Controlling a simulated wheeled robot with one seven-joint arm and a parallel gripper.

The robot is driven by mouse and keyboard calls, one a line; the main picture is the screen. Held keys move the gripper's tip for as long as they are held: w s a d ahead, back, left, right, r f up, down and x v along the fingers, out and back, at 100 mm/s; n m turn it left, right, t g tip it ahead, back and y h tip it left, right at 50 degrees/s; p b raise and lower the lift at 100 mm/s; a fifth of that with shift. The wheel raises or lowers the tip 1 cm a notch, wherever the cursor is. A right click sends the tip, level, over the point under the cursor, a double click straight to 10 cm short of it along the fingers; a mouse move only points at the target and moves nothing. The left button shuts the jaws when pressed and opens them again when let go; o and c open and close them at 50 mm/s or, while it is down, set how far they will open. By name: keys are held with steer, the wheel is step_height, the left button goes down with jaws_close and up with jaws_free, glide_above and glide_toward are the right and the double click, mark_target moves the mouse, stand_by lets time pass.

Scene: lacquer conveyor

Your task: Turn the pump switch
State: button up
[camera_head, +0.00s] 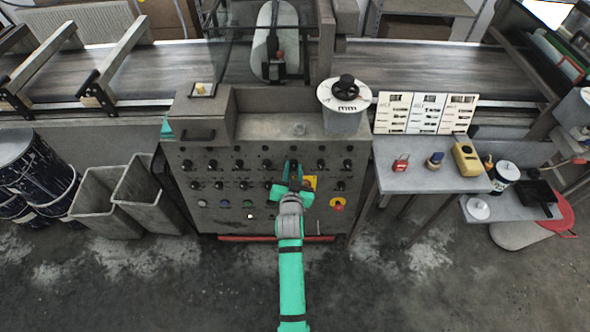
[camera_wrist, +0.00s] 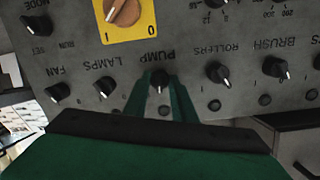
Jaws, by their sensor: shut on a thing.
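The pump switch (camera_wrist: 159,80) is a small black knob with a white pointer mark, beside the upside-down label PUMP in the wrist view. Its pointer points down in that picture. My green gripper (camera_wrist: 160,98) has one finger on each side of the knob and is shut on it. In the head view my gripper (camera_head: 293,172) reaches the front of the grey control panel (camera_head: 205,218), and the knob is hidden by it there.
Black knobs labelled LAMPS (camera_wrist: 105,86), FAN (camera_wrist: 58,91), ROLLERS (camera_wrist: 217,72) and BRUSH (camera_wrist: 275,67) flank the pump switch. An orange rotary switch (camera_wrist: 122,12) on a yellow plate sits close by. A side table (camera_head: 428,180) stands right; grey bins (camera_head: 100,203) stand left.

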steer(key=n, duration=0.5)
steer(key=shift+s+f+n+h, duration=0.1)
steer(key=shift+f+n+h, duration=0.2)
steer(key=shift+n+h, duration=0.1)
steer(key=shift+c, duration=0.2)
steer(key=o, duration=1.1)
steer(key=shift+c, duration=0.2)
steer(key=shift+r, duration=0.1)
steer(key=d+v, duration=0.1)
steer(key=v, duration=0.9)
steer(key=shift+s+a, duration=0.45)
steer(key=shift+a, duration=0.05)
